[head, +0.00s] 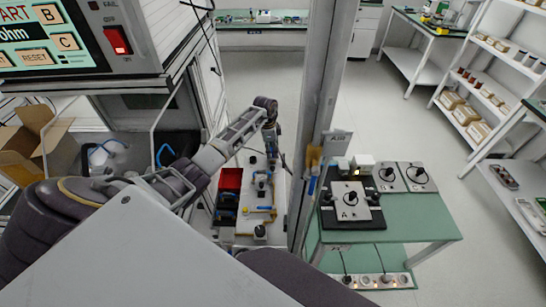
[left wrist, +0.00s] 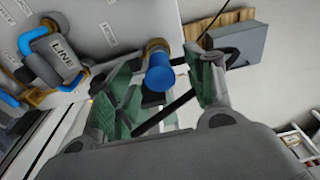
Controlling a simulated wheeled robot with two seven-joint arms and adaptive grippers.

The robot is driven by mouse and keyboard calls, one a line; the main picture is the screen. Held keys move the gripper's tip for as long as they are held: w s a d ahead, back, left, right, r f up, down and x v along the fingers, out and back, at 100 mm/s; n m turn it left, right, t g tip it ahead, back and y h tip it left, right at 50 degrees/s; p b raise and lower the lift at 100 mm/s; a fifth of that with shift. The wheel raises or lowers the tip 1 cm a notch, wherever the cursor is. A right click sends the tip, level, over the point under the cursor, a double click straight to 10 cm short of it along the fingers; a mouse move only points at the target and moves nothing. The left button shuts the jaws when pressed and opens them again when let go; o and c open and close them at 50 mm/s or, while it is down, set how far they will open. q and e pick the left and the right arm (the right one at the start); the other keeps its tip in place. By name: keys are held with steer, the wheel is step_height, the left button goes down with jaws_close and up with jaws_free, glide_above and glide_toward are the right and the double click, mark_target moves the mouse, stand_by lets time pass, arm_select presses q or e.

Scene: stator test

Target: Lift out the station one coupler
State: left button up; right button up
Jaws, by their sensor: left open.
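My left gripper (left wrist: 165,82) is open in the left wrist view, its green-padded fingers on either side of a blue cylindrical coupler (left wrist: 160,72) with a brass-coloured collar. I cannot tell whether a finger touches it. The coupler is at a pale panel (left wrist: 110,22) with small labels. A block marked LINE (left wrist: 62,60) with blue ends is to its left. In the head view, my left arm reaches over a narrow bench (head: 277,222) with fittings on it; the gripper's fingers are too small to make out there. No label shows which station the coupler belongs to. My right gripper is not in view.
A red bin (head: 230,180) stands left on the bench. A grey post (head: 318,130) rises just right of it. A green table (head: 420,222) with a black test fixture (head: 328,217) is beyond the post. A grey box (left wrist: 235,43) lies near the right finger.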

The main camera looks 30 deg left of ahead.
arm_select(q)
steer(key=shift+c, duration=0.3)
steer(key=c, duration=1.1)
steer(key=shift+r, duration=0.3)
step_height(320, 180, up, 4)
steer(key=p, duration=0.4)
steer(key=shift+r, duration=0.2)
jaws_close()
step_height(320, 180, up, 4)
steer(key=p, duration=0.4)
steer(key=shift+r+p, duration=0.45)
steer(key=shift+r, duration=0.1)
